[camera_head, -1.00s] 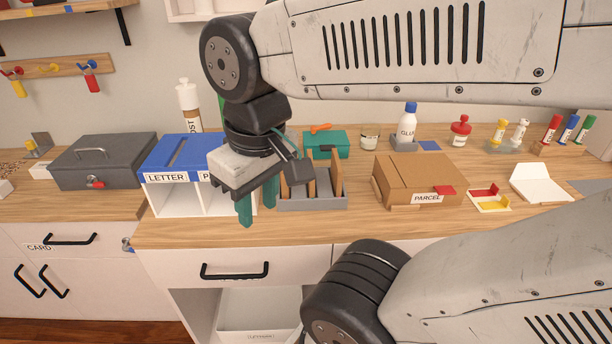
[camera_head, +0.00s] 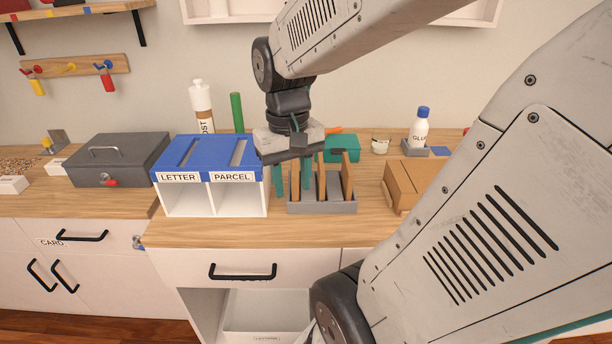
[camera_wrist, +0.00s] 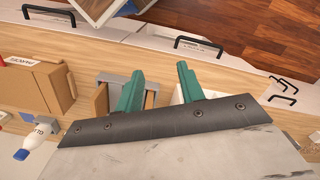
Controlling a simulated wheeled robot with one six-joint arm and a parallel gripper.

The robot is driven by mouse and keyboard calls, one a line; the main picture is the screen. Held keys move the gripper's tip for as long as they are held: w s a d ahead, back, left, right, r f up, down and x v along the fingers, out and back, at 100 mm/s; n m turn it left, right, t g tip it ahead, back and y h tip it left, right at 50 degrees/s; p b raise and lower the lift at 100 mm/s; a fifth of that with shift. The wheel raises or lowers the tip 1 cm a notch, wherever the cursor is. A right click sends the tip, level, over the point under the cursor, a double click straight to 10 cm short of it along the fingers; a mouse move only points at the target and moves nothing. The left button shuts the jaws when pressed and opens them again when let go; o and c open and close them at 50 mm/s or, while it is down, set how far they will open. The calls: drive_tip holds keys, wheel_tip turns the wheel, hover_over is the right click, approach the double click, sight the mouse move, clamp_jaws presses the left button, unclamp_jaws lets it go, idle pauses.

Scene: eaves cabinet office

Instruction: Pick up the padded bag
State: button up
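I cannot pick out a padded bag with certainty. Brown upright pieces (camera_head: 347,180) stand in a grey slotted rack (camera_head: 325,207) on the counter; whether one is the bag I cannot tell. My gripper (camera_head: 291,184) points down at the rack's left end, its green fingers apart. In the wrist view my gripper (camera_wrist: 160,70) is open, with nothing visible between the fingertips. The grey rack (camera_wrist: 115,79) and a brown piece (camera_wrist: 100,101) lie beside and partly behind the left finger there. The fingers and palm hide part of the rack.
A blue-topped letter and parcel sorter (camera_head: 212,177) stands close left of the rack. A brown parcel box (camera_head: 398,190) is to its right, partly behind my arm. A teal box (camera_head: 342,148) and glue bottle (camera_head: 420,128) stand behind. The front counter strip (camera_head: 220,232) is clear.

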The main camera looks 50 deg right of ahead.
sight(322, 167)
drive_tip(key=w+d+f+m, duration=0.1)
drive_tip(key=w+d+f, duration=0.1)
drive_tip(key=d, duration=0.4)
drive_tip(key=w+d+f+m+t, duration=0.1)
drive_tip(key=w+d+f+m, duration=0.1)
drive_tip(key=d, duration=0.4)
drive_tip(key=w+d+f+m+h, duration=0.1)
drive_tip(key=w+d+f+m, duration=0.1)
drive_tip(key=d, duration=0.4)
drive_tip(key=shift+w+d, duration=0.3)
drive_tip(key=shift+w, duration=0.1)
drive_tip(key=shift+t, duration=0.3)
drive_tip(key=f, duration=0.2)
drive_tip(key=w+d+f, duration=0.1)
drive_tip(key=f, duration=0.4)
drive_tip(key=shift+w+d+f, duration=0.15)
drive_tip(key=shift+w+d, duration=0.05)
drive_tip(key=shift+d, duration=0.15)
clamp_jaws()
